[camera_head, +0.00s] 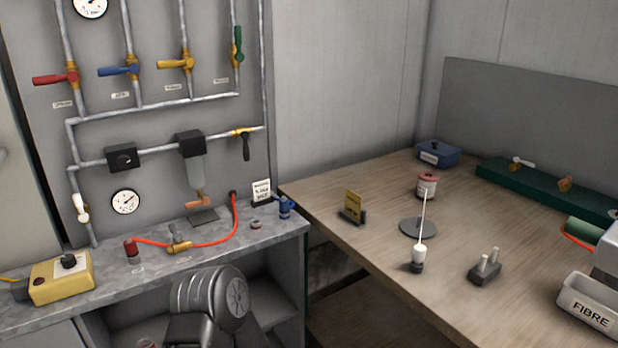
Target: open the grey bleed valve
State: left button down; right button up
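The pipe panel (150,120) stands at the left. The palest valve handle (80,207), whitish grey, sits low on the vertical pipe at the panel's left and points roughly down along the pipe. I take it for the grey bleed valve, but no label is readable there. No gripper fingers show, and nothing touches this valve.
Red (55,79), blue (118,71), yellow (175,64) and green (238,46) handles are higher up. A black-handled valve (245,147) is right. A yellow box (62,278) and red hose (232,225) lie on the counter.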

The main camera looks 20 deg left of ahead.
aim_at(176, 237)
jog(key=u, duration=1.55)
